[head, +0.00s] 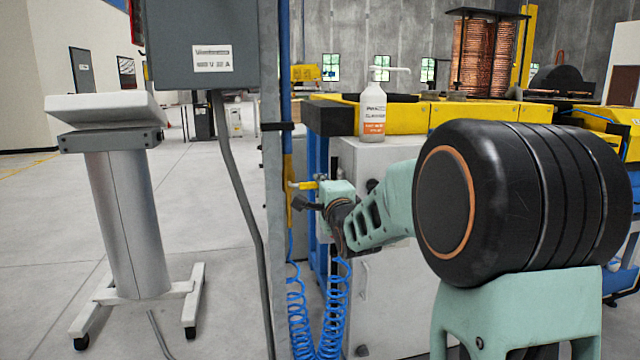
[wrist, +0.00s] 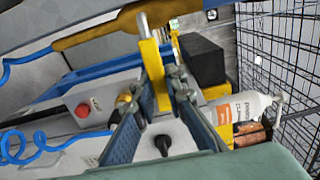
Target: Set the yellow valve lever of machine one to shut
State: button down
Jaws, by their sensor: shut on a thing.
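The yellow valve lever (wrist: 155,78) stands between my two fingers in the wrist view, and my gripper (wrist: 158,84) is shut on it. In the head view a small piece of yellow (head: 302,185) shows beside my gripper (head: 312,200), at the grey post. I cannot tell the valve's setting.
A white pump bottle (head: 372,112) stands on the machine cabinet and also shows in the wrist view (wrist: 244,106). Coiled blue hose (head: 332,310) hangs below my gripper. A red button (wrist: 82,111) is on a panel. A white-topped stand (head: 120,190) is left; floor there is open.

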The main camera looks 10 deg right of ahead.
jog(key=shift+r, duration=0.1)
dwell(0.3)
jog(key=c, duration=1.9)
grip_release()
jog(key=shift+c, duration=0.2)
jog(key=s, duration=1.2)
